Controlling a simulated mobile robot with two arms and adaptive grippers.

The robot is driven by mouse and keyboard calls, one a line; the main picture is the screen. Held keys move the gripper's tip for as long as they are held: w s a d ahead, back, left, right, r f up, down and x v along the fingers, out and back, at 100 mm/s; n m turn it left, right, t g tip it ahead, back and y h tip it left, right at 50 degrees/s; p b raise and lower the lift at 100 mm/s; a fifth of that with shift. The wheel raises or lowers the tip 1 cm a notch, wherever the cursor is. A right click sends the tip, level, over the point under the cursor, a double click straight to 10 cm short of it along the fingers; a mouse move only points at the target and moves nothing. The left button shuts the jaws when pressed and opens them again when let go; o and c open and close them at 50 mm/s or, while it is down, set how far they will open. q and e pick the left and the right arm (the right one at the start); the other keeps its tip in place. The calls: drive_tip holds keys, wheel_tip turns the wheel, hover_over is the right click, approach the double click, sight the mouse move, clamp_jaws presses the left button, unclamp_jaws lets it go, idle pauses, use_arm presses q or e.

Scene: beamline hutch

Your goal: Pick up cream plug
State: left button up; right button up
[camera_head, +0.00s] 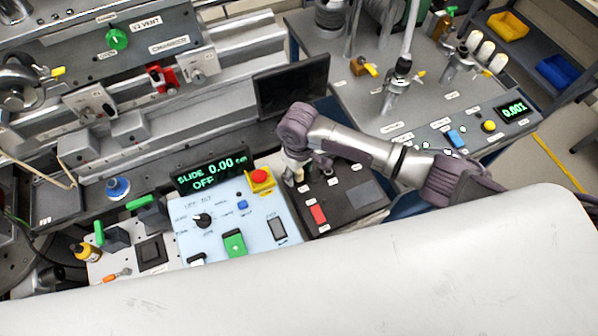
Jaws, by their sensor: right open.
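My right gripper (296,176) comes in from the right and points down over the left part of a black panel (350,214). Its jaws are open. A small cream piece (299,173), which looks like the cream plug, shows at the fingertips. It is small and partly hidden by the gripper, so I cannot tell whether the fingers touch it. My left gripper is not in view.
A light blue control box (262,222) with a red stop button (260,177) and a "SLIDE 0.00 OFF" display (209,174) stands just left of the gripper. A dark monitor (291,86) stands behind. A red switch (318,214) sits on the black panel.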

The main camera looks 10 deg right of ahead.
sight(301, 171)
clamp_jaws()
drive_tip(key=shift+r, duration=0.15)
drive_tip(key=shift+w+r, duration=0.1)
drive_tip(key=shift+r, duration=0.15)
drive_tip(key=r, duration=0.1)
drive_tip(key=r+b, duration=0.1)
drive_tip(key=r, duration=0.1)
drive_tip(key=shift+s+d+r, duration=0.25)
drive_tip(key=shift+s, duration=0.05)
drive_tip(key=s+d+r+b, duration=0.2)
drive_tip(key=s+d+r, duration=0.4)
drive_tip(key=s+d, duration=0.1)
drive_tip(key=shift+s+d+r, duration=0.4)
